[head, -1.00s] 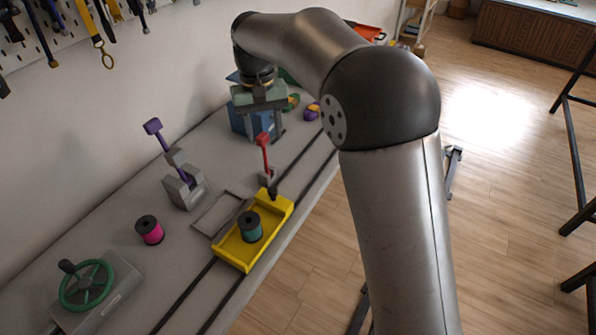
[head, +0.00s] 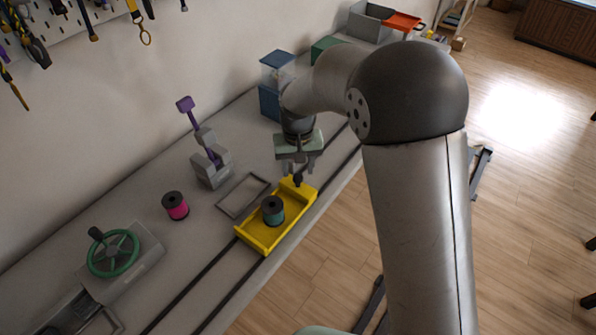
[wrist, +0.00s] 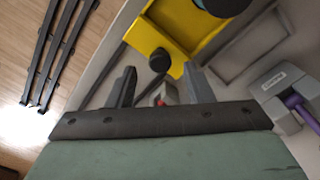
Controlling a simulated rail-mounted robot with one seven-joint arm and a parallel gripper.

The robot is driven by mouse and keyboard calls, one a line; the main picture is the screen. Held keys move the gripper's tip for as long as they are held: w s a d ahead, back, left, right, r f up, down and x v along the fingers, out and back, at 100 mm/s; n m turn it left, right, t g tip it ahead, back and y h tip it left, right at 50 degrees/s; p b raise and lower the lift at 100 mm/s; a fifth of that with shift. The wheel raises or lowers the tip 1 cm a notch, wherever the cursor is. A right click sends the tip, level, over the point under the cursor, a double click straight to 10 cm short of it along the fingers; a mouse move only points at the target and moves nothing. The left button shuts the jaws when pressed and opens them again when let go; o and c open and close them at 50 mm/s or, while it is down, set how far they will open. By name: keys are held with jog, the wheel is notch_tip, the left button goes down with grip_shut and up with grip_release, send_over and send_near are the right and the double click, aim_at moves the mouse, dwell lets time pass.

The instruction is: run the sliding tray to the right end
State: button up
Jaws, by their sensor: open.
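The yellow sliding tray (head: 262,245) sits on two dark rails (head: 205,272) near the table's front edge. A teal spool (head: 273,208) with dark ends stands in it. A black knob (head: 298,181) rises at the tray's far right end; it also shows in the wrist view (wrist: 160,60). My gripper (head: 296,170) is open and empty, pointing down close above the knob. In the wrist view the knob lies just beyond the gap between my fingertips (wrist: 158,82), apart from both. Part of the rails is hidden behind my gripper and arm.
A grey block with a purple lever (head: 211,165), an empty grey frame (head: 243,195), a pink spool (head: 175,206) and a green handwheel (head: 113,253) stand left of the tray. Blue boxes (head: 271,100) stand further back. The rails continue past the tray both ways.

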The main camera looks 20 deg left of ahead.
aim_at(298, 176)
jog(key=shift+f, duration=1.55)
jog(key=shift+c, duration=0.4)
grip_shut()
jog(key=shift+w, duration=0.1)
